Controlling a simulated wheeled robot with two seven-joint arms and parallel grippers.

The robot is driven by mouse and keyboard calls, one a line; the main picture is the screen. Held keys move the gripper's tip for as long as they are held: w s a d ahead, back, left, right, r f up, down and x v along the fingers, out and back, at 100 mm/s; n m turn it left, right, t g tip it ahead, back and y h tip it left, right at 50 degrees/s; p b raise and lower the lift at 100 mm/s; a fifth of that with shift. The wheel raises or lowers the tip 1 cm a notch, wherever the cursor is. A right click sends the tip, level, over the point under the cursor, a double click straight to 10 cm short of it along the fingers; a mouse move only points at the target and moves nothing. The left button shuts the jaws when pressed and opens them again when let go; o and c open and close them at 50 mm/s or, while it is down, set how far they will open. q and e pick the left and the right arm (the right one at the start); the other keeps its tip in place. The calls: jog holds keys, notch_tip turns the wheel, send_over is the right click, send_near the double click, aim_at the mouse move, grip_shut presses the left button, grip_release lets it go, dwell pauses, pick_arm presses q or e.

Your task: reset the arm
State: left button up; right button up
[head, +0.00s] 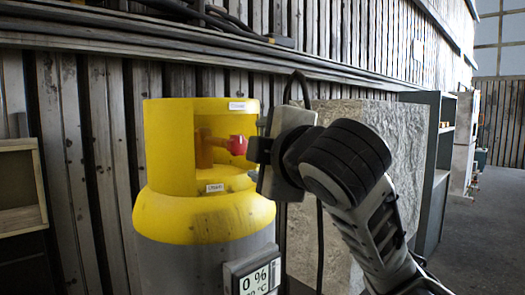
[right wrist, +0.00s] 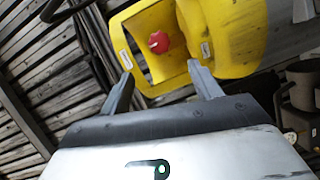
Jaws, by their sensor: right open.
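A yellow housing (head: 205,215) with an open-fronted guard sits on a grey cylinder. Inside the guard is a red knob (head: 238,145) on an orange stem (head: 207,148). One label (head: 243,106) is on the guard's upper rim and another, seeming to read "OPEN" (head: 215,188), is below the knob. My right gripper (head: 256,150) is just right of the knob, at the guard's opening. In the right wrist view, its two fingers (right wrist: 160,72) are spread apart with nothing between them, and the red knob (right wrist: 159,42) shows beyond them. My left gripper is not in view.
A display box (head: 254,277) reading "0 %" is on the cylinder's lower right. A rough stone-like slab (head: 395,140) stands behind my right arm. A grey shelf (head: 436,165) is right of it. A wooden frame (head: 20,185) is at the left. Open floor (head: 485,240) lies at the right.

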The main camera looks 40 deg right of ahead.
dwell(0.5)
jog(key=a+f+m+g+y, duration=0.2)
jog(key=a+f+g, duration=0.1)
jog(key=f, duration=1.1)
jog(key=a+f+m+g+y, duration=0.2)
jog(key=a+f+g, duration=0.15)
jog(key=f, duration=1.05)
jog(key=s+a+f+m+g+y, duration=0.1)
jog(key=s+a+f+m+g, duration=0.15)
jog(key=s+f, duration=0.75)
jog(key=s+a+f+m+g, duration=0.1)
jog(key=s+f+m+g, duration=0.25)
jog(key=s+f, duration=0.6)
jog(key=w+a+f+t+y, duration=0.3)
jog(key=w+a+f+t, duration=0.2)
jog(key=f, duration=0.4)
jog(key=shift+w+f+t, duration=0.4)
jog(key=shift+w+t, duration=0.35)
jog(key=shift+w, duration=0.5)
